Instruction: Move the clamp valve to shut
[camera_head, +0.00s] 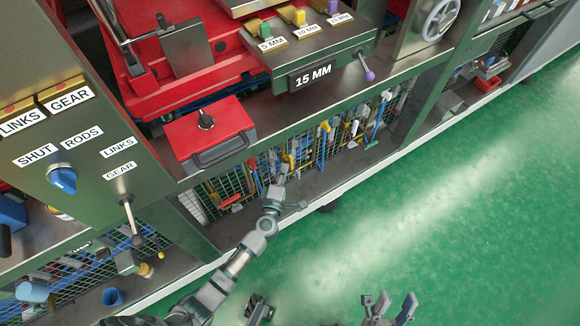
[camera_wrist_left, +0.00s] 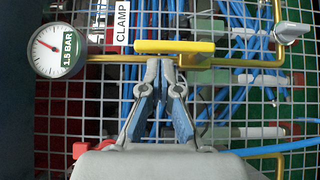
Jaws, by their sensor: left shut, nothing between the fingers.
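In the left wrist view, the clamp valve has a flat yellow lever (camera_wrist_left: 172,46) lying level, along the yellow pipe (camera_wrist_left: 240,62) just below it. A white label reading CLAMP (camera_wrist_left: 122,22) hangs above its left end. My left gripper (camera_wrist_left: 166,64) is shut and empty, its blue-grey fingertips together just below the lever in the picture; I cannot tell whether they touch it. In the head view my left gripper (camera_head: 282,174) reaches to the mesh panel under the machine; the lever is hard to make out there. My right gripper (camera_head: 391,306) is open and empty, over the green floor.
A pressure gauge marked 1.5 BAR (camera_wrist_left: 58,50) is left of the lever. A red box (camera_head: 210,132) stands above the mesh. The green floor (camera_head: 450,200) is clear.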

